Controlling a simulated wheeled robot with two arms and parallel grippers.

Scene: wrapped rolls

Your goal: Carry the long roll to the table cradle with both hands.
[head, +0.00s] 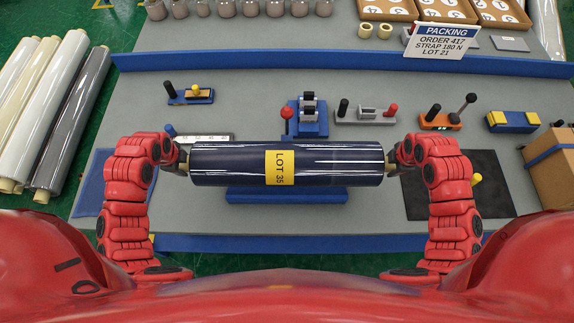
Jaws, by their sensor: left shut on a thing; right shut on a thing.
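The long roll (225,163) is wrapped in dark blue film and has a yellow "LOT 35" label. It lies level across the head view, between my two arms. My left gripper (183,163) is shut on its left end and my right gripper (392,163) is shut on its right end; the arm links hide part of both grippers. The blue cradle (286,196) on the table shows just below the roll in the picture. The roll hides its far part, and I cannot tell whether they touch.
Small fixtures stand behind the roll, among them a blue one with a red knob (308,118) and a grey clamp (365,115). A cardboard box (552,168) is at the right edge. More rolls (45,110) lean at the left. A blue rail (340,64) crosses the table.

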